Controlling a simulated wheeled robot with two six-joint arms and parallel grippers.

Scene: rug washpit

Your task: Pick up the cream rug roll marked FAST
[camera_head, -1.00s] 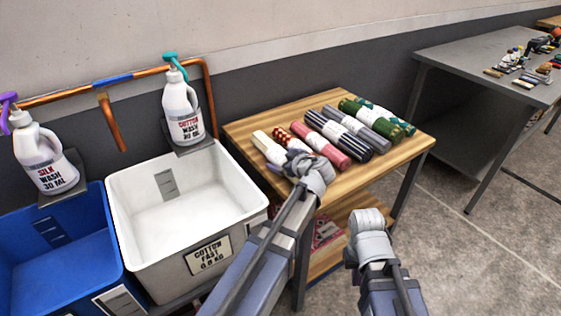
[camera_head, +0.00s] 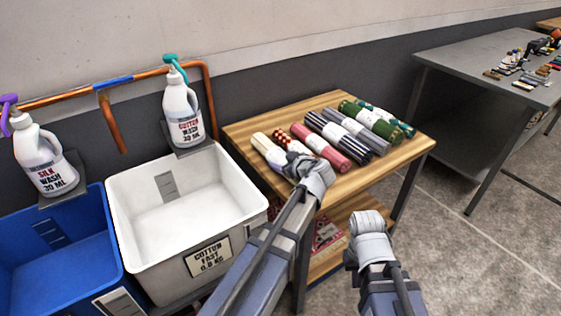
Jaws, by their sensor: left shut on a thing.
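The cream rug roll (camera_head: 261,142) with a white band lies at the left end of the rolls on the wooden table (camera_head: 245,128). My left gripper (camera_head: 293,168) is at its near end and shut on it. The gripper hides that end, and no FAST mark can be read on the roll. A red roll with pale dots (camera_head: 281,138) lies close beside it, partly hidden by the gripper. My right gripper (camera_head: 368,222) hangs in front of the table, away from the rolls; its jaws cannot be made out.
Pink (camera_head: 330,153), dark striped (camera_head: 350,149), grey (camera_head: 379,143) and green (camera_head: 398,128) rolls lie to the right. A white tub (camera_head: 128,188) labelled COTTON FAST stands left of the table, then a blue tub (camera_head: 60,265). Soap bottles stand behind them. The table's front strip is clear.

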